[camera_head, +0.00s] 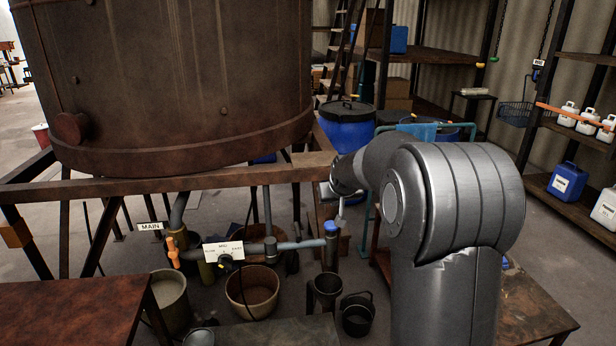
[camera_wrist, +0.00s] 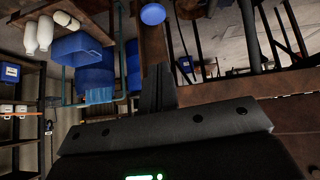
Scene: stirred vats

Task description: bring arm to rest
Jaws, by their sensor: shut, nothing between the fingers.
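My arm rises in the right half of the head view, bent at a large grey joint, with its forearm reaching left and away toward the vat frame. In the wrist view my gripper (camera_wrist: 158,82) shows as two dark fingers pressed together at the middle, with nothing between them. In the head view the gripper is mostly hidden by my own arm. The large rusty vat (camera_head: 175,80) stands left of my arm on a brown frame (camera_head: 230,177).
A pipe with a MIG sign (camera_head: 223,250) and a MAIN sign (camera_head: 150,226) runs below the vat. A wooden tub (camera_head: 252,292) and dark buckets (camera_head: 357,316) stand on the floor. A blue drum (camera_head: 347,130) is behind my arm. Shelves with white bottles (camera_head: 568,114) stand right.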

